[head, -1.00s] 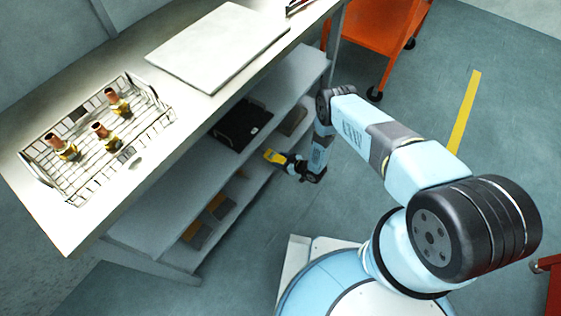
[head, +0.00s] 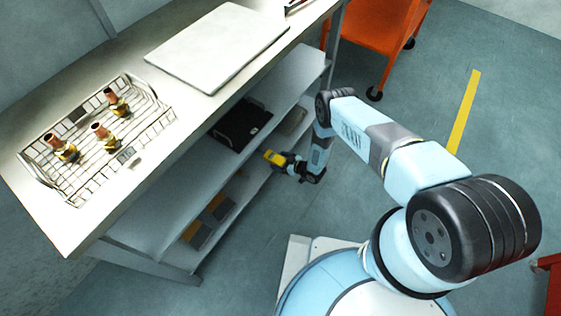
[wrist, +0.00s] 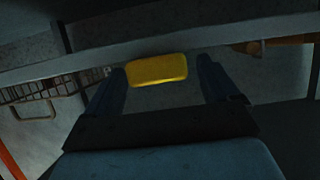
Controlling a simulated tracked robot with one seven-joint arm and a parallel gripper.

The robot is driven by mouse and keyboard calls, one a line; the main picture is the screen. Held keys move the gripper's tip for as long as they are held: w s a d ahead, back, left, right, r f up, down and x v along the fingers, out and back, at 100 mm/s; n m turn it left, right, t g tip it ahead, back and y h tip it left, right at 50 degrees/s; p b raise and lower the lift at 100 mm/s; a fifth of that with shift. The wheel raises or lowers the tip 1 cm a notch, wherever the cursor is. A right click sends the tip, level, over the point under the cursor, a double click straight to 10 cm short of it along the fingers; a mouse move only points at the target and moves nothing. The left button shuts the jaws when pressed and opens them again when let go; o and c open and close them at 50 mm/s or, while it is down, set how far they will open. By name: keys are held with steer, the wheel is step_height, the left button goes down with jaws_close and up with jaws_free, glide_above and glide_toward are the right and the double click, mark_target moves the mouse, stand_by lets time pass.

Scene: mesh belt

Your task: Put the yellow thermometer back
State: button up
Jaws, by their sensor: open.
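The yellow thermometer (head: 274,157) is a small yellow block at the front edge of the shelving under the bench, just beyond my gripper (head: 286,161). In the wrist view the thermometer (wrist: 157,71) lies between the two blue fingers of my gripper (wrist: 163,76). The fingers are spread. The left finger is close to the thermometer's left end, and a small gap shows at its right end. Whether it rests on the lower shelf is too small and dark to tell.
The upper shelf (head: 165,205) holds a black tray (head: 240,125). Grey and orange items (head: 208,220) lie on the lower shelf. The bench top carries a wire basket (head: 150,118) with brass fittings and a white board (head: 215,45).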

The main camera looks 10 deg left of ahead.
steer(key=v, duration=1.2)
